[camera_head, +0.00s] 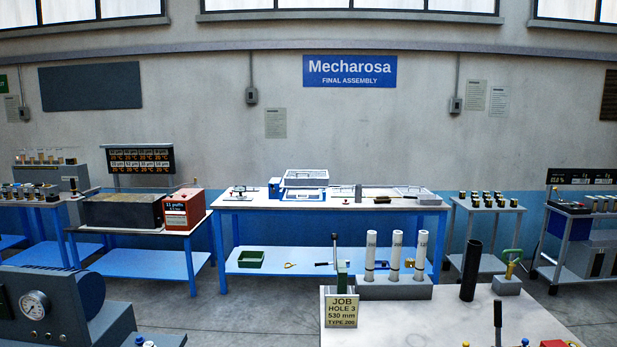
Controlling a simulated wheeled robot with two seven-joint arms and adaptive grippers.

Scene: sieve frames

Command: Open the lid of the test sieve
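No round test sieve with a lid can be clearly made out. A pale box-like item with a grey top (306,178) stands on the blue-legged bench (380,207) in the middle distance; I cannot tell if it is the sieve or if it has a lid. A low, flat pale item (414,194) lies at the right end of that bench, too small to make out. Neither of my grippers is in view.
A pale table (450,325) at front right carries a grey block (392,288) with white tubes, a dark cylinder (471,270) and a job sign (341,311). A machine with a gauge (45,305) is at front left. Floor shows between them.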

